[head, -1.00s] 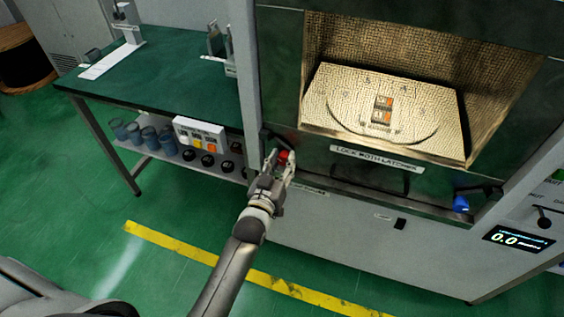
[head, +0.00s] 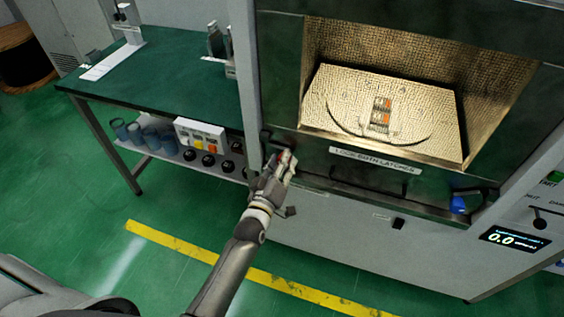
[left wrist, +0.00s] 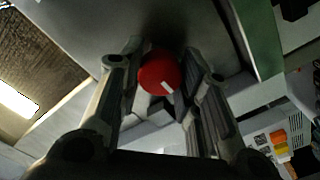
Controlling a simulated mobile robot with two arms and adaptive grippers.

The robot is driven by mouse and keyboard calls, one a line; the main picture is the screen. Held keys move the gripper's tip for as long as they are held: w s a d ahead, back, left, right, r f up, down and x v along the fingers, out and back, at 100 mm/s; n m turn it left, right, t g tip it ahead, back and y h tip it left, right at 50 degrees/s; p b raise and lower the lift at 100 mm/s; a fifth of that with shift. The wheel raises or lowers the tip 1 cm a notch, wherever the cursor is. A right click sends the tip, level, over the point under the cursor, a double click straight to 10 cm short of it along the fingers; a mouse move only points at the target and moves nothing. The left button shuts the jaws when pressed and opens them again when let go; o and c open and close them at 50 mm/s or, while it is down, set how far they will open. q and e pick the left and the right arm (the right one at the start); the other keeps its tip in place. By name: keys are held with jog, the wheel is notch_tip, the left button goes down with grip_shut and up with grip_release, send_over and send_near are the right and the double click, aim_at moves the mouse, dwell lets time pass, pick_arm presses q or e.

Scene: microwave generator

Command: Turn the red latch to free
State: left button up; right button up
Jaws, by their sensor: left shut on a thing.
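The red latch (left wrist: 159,74) is a round red knob with a white mark, seen between my fingers in the left wrist view. In the head view only a bit of the red latch (head: 285,157) shows, at the lower left of the microwave chamber front. My left gripper (head: 282,164) is at the latch, its fingers on either side of the knob and shut on it. It fills the left wrist view too (left wrist: 160,90). The white mark points toward the lower right there. My right gripper is not in view.
A blue latch (head: 458,204) sits at the right of the front, below the open chamber with its turntable plate (head: 330,95). A label (head: 375,160) reads "LOCK BOTH LATCHES". A green-topped bench (head: 165,85) stands to the left. The floor in front is clear.

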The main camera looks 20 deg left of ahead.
pick_arm(q)
jog(key=n+b, duration=0.1)
jog(key=n, duration=1)
jog(key=shift+f, duration=0.1)
jog(key=shift+n, duration=0.3)
dwell(0.3)
jog(key=o, duration=1.1)
jog(key=shift+c, duration=0.2)
jog(key=s, duration=1.2)
jog(key=shift+a, duration=0.2)
